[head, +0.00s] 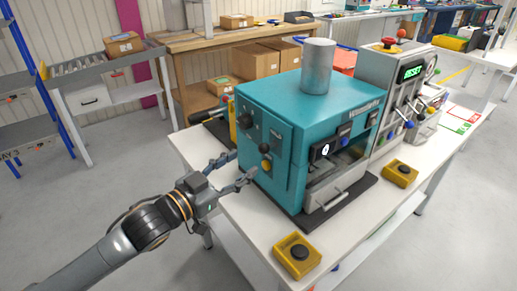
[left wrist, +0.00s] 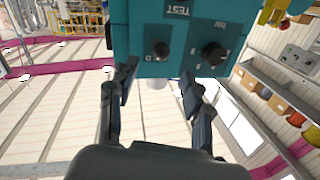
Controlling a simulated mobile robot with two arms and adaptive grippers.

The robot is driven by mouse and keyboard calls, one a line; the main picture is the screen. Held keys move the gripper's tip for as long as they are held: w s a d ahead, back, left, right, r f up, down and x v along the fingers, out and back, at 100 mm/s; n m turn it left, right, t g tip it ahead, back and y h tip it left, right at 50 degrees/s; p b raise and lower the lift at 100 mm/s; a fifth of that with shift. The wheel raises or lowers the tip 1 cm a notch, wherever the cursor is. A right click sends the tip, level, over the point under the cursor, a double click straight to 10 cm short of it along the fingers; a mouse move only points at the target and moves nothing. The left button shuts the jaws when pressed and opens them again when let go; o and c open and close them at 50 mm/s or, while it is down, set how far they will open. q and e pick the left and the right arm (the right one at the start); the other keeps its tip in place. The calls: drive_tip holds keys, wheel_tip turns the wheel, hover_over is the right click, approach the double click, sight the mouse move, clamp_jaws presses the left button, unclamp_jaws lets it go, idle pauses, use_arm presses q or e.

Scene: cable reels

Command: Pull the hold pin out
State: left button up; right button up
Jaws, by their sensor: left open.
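The teal machine (head: 300,120) stands on the white table. I cannot tell for certain which part is the hold pin. My left gripper (head: 241,165) is open and empty, with its fingers pointing at this panel. In the left wrist view the open fingers (left wrist: 158,76) stand either side of a small dark knob (left wrist: 161,50), apart from it. A larger dark knob (left wrist: 214,54) sits to its right. My right gripper is out of view.
A grey control unit (head: 395,75) stands on the right. Cardboard boxes (head: 253,62) are behind. The floor at left is clear.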

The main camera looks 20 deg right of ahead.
sight(260, 151)
use_arm(q)
drive_tip(key=x, duration=0.6)
drive_tip(key=shift+w+d+p, duration=0.1)
drive_tip(key=shift+w+p, duration=0.05)
drive_tip(key=shift+p, duration=0.15)
drive_tip(key=shift+w+d, duration=0.35)
drive_tip(key=shift+d, duration=0.15)
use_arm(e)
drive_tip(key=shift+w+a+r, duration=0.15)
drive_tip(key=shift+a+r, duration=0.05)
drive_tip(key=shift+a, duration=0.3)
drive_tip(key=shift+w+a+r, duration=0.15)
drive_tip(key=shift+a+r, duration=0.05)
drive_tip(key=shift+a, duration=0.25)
use_arm(q)
drive_tip(key=shift+c, duration=0.6)
clamp_jaws()
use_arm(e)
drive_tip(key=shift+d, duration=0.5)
